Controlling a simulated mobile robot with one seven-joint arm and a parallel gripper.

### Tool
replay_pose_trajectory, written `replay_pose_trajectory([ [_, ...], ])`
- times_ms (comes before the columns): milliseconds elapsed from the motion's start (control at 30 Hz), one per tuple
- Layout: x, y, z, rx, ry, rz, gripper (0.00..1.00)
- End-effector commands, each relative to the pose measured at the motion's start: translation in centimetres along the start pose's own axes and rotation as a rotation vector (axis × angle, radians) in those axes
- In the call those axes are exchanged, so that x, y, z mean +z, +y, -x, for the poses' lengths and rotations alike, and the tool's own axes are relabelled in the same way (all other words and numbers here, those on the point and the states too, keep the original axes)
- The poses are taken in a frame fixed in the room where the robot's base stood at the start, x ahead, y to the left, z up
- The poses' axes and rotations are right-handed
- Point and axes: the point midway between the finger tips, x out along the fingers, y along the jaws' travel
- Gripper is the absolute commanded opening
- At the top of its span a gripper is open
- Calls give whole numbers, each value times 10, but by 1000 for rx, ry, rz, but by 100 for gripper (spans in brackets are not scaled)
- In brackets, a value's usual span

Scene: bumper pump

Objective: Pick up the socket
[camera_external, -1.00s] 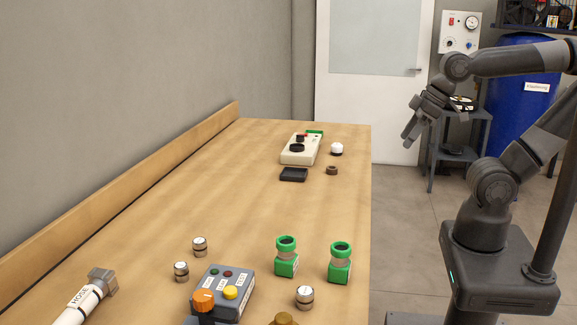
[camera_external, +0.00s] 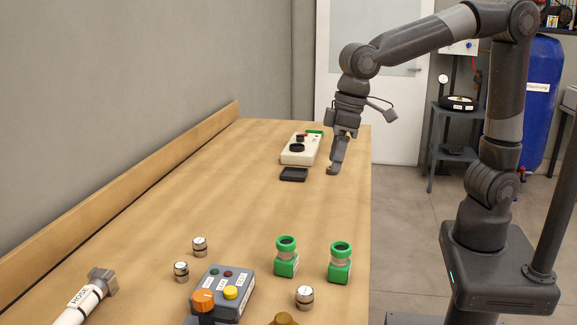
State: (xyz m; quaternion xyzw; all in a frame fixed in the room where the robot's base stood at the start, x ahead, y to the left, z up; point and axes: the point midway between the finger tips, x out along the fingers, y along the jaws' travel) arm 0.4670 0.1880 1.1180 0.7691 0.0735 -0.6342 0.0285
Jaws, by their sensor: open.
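My gripper (camera_external: 334,169) points down at the far right part of the wooden bench (camera_external: 225,185). Its jaws are open, though this side view shows them edge-on. The small dark brown ring-like piece, which may be the socket, was seen at this spot earlier. It is now hidden behind or between the fingers, so I cannot tell whether they touch it. No other piece is clearly a socket.
Left of my gripper are a cream device (camera_external: 296,157) and a black tray (camera_external: 293,174). Nearer stand two green-based fittings (camera_external: 286,262) (camera_external: 340,265), several metal caps (camera_external: 305,296), a grey control box (camera_external: 226,285) and a hose (camera_external: 84,302). The middle of the bench is clear.

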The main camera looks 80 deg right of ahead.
Motion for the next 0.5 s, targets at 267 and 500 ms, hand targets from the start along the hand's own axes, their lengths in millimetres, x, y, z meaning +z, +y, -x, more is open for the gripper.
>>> replay_pose_trajectory([
  [267,-36,-95,-62,10,-107,55,58],
  [500,-43,-166,-115,30,-174,87,58],
])
